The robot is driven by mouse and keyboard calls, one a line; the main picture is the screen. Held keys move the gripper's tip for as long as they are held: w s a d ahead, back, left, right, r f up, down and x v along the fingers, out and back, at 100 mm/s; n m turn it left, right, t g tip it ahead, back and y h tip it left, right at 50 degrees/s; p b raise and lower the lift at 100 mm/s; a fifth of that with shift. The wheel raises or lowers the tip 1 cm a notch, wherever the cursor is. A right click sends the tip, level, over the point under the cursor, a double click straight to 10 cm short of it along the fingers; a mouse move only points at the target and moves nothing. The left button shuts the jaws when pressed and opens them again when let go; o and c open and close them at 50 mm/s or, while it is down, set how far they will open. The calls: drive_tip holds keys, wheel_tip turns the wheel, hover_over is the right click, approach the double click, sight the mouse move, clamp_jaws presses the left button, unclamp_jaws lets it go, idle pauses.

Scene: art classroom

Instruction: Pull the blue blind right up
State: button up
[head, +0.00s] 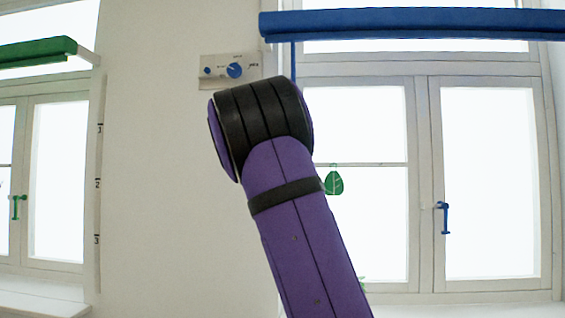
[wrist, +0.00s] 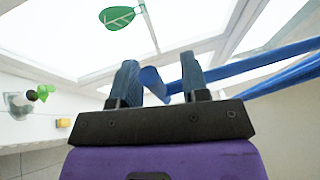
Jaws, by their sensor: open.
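The blue blind (head: 420,24) is rolled into a thick bar across the top of the right window. A thin blue cord (head: 293,62) hangs from its left end and passes behind my arm. In the wrist view, two blue bands (wrist: 255,65) come in from the right, pass behind one finger, and a blue piece (wrist: 152,84) shows between the fingers; they look like the blind's cord, seen close. My gripper (wrist: 160,82) is open around or just in front of that piece; I cannot tell whether it touches. My arm hides the gripper in the head view.
A green blind (head: 38,52) hangs over the left window. A wall panel with a blue knob (head: 235,70) is beside my arm. The right window has a green leaf (head: 334,182) and a blue handle (head: 443,217). Green and dark items (wrist: 40,93) are at the wrist view's left.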

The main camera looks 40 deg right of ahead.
drive_tip(key=shift+a, duration=0.1)
drive_tip(key=v, duration=1)
drive_tip(key=shift+a, duration=0.3)
drive_tip(key=s+a+f+m+g+y, duration=0.1)
drive_tip(key=s+f+m+g+y, duration=0.2)
drive_tip(key=s+f+m+y, duration=0.95)
drive_tip(key=s+a+f+m+y, duration=0.2)
drive_tip(key=s+a+f+m, duration=0.2)
drive_tip(key=s+a+m, duration=0.2)
drive_tip(key=s+a+f+m+t+y, duration=0.1)
drive_tip(key=s+a+f+m+y, duration=0.1)
drive_tip(key=s+a+f+m, duration=0.2)
drive_tip(key=s+a+f+m+t+y, duration=0.1)
drive_tip(key=s+a+f+m, duration=0.3)
drive_tip(key=s+a+m, duration=0.6)
drive_tip(key=a+m+y, duration=0.1)
drive_tip(key=a+m, duration=0.3)
drive_tip(key=m, duration=0.2)
drive_tip(key=shift+a+f+y, duration=0.25)
drive_tip(key=shift+y, duration=0.1)
